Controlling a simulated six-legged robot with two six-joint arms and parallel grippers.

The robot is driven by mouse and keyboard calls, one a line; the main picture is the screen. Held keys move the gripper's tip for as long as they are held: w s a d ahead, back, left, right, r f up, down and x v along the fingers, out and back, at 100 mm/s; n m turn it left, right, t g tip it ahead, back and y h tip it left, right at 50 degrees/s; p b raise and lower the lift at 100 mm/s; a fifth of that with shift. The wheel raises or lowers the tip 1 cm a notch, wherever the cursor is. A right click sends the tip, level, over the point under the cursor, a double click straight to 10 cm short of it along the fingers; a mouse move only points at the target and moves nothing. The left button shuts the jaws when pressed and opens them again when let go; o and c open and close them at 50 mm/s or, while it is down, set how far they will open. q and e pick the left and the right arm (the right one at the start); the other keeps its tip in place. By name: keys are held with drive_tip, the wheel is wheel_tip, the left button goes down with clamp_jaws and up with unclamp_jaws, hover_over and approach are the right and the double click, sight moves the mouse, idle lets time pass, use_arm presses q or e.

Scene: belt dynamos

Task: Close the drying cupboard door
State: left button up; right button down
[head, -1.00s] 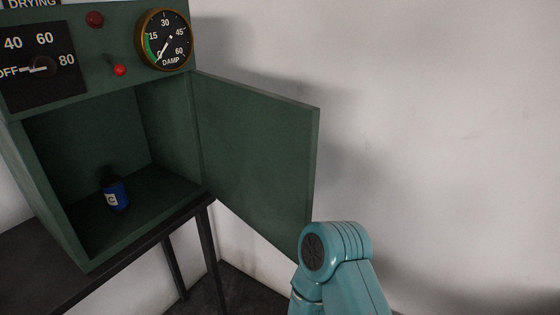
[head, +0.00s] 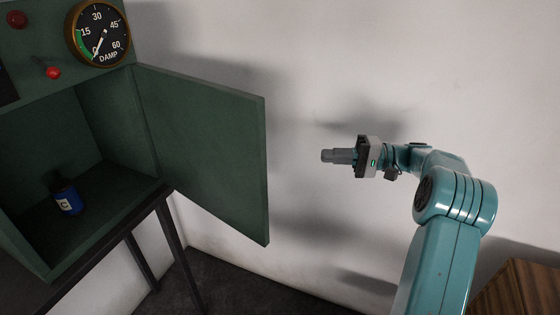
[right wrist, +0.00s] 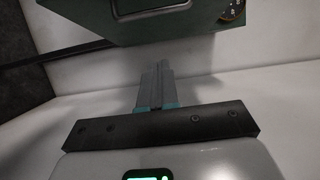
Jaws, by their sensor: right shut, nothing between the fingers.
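The drying cupboard door (head: 210,150) is dark green and stands wide open, hinged at the right side of the cupboard opening. The cupboard (head: 125,170) is at the left of the head view, with its inside showing. My right gripper (head: 328,156) is shut and empty, to the right of the door's free edge and apart from it, pointing left. In the right wrist view its fingers (right wrist: 155,80) are together, and a green panel (right wrist: 150,22), which looks like the door, is beyond them. My left gripper is not in view.
A blue bottle (head: 67,198) with a white label stands inside the cupboard. A round damp gauge (head: 98,33) and a red-tipped switch (head: 54,73) are above the opening. The cupboard rests on a black stand (head: 172,235). A wooden box (head: 515,290) is at the lower right.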

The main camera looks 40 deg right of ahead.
drive_tip(key=s+a+p+x, duration=0.2)
drive_tip(key=p+x, duration=0.1)
drive_tip(key=x, duration=0.9)
drive_tip(key=shift+w+a, duration=0.25)
drive_tip(key=shift+f, duration=0.1)
